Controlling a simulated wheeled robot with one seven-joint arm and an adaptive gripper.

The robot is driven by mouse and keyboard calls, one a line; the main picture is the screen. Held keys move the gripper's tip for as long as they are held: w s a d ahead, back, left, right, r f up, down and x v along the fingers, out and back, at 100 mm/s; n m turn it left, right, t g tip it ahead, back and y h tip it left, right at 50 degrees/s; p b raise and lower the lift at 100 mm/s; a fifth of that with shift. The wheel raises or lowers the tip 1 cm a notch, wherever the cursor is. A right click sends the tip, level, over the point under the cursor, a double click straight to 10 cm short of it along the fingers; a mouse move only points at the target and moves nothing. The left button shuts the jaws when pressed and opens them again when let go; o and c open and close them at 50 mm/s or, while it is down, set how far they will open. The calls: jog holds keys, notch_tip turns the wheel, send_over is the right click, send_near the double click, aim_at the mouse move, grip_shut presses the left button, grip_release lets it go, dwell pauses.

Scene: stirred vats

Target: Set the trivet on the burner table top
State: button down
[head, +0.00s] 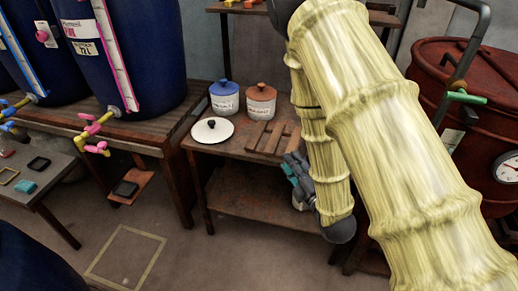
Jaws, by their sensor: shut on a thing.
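The trivet (268,138), made of brown wooden slats, shows at the right front of a wooden table top (230,147), lying flat on it or just above it; I cannot tell which. My gripper (290,162) is at the trivet's near right edge, shut on it. The fingertips are small and partly hidden, and my yellow-sleeved arm covers the right part of the table. No burner is visible.
A blue-lidded jar (224,98) and an orange-lidded jar (261,102) stand behind the trivet. A white lid with a black knob (212,131) lies to its left. A red vat (460,85) stands at right. The lower shelf (260,192) looks mostly clear.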

jog(key=shift+n+y, duration=0.3)
jog(key=w+a+f, duration=0.1)
jog(key=w, duration=0.4)
jog(key=w+a+f+b, duration=0.1)
jog(key=w+a, duration=0.1)
jog(key=w, duration=0.3)
jog(key=w+a+f, duration=0.1)
jog(key=w, duration=0.3)
jog(key=shift+w+a+f, duration=0.15)
jog(key=shift+w+f, duration=0.35)
jog(key=shift+f, duration=1.7)
jog(key=shift+f+b, duration=0.3)
jog(key=shift+b, duration=0.2)
jog(key=shift+f, duration=0.25)
jog(key=c, duration=1.5)
grip_release()
jog(key=shift+s+f, duration=0.1)
jog(key=shift+s, duration=0.1)
